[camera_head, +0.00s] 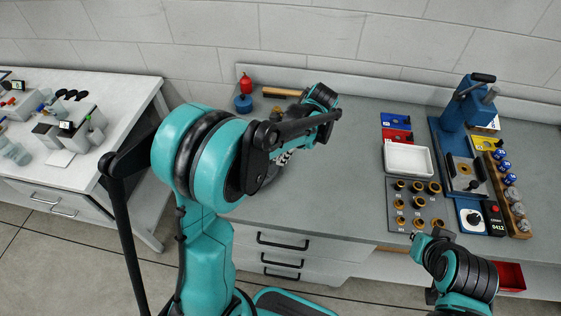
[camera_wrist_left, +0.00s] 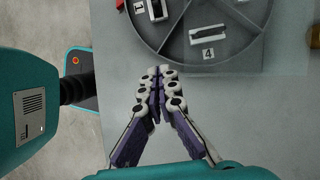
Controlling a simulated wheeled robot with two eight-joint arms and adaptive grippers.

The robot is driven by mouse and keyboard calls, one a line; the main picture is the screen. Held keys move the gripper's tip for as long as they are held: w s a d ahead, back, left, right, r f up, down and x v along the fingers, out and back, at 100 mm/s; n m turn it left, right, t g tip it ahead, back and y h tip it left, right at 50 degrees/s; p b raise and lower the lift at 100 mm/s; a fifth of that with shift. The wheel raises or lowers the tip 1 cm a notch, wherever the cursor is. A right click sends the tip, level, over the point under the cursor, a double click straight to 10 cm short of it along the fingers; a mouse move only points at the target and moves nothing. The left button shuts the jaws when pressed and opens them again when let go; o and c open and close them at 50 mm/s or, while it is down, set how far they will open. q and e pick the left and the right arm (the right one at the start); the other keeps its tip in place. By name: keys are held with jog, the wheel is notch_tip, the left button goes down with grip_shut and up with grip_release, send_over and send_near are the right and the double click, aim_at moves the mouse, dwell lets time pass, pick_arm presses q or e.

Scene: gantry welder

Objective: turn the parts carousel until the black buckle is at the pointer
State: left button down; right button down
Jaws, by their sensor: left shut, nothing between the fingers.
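The parts carousel (camera_wrist_left: 180,52) is a round grey tray with dividers at the top of the left wrist view, cut off by the frame. Its compartment labelled 4 holds a pale, narrow part (camera_wrist_left: 209,33). Its compartment labelled 1 holds a white and dark part (camera_wrist_left: 157,10). I cannot make out the black buckle for sure. My left gripper (camera_wrist_left: 160,71) is shut and empty, its fingertips close to the carousel's near rim; I cannot tell if they touch. In the head view my left arm hides most of the carousel. My right gripper's fingers do not show.
On the bench are a white tray (camera_head: 408,174), a blue press (camera_head: 456,115) and a red and blue object (camera_head: 244,103). Bare bench lies right of my left arm.

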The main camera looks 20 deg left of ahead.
aim_at(269, 179)
pick_arm(q)
jog(key=b+x, duration=0.3)
jog(key=x, duration=0.6)
jog(key=shift+d, duration=0.1)
jog(key=a, duration=0.1)
jog(key=s+a, duration=0.1)
jog(key=a, duration=0.1)
jog(key=shift+s+f+b, duration=0.15)
jog(key=shift+f+b, duration=0.1)
jog(key=shift+b, duration=0.1)
jog(key=shift+s+a+r, duration=0.1)
jog(key=shift+s+a, duration=0.1)
jog(key=shift+a, duration=0.25)
jog(key=shift+s+a+m, duration=0.4)
jog(key=shift+s+m, duration=0.1)
jog(key=shift+s+a, duration=0.25)
jog(key=shift+d, duration=0.1)
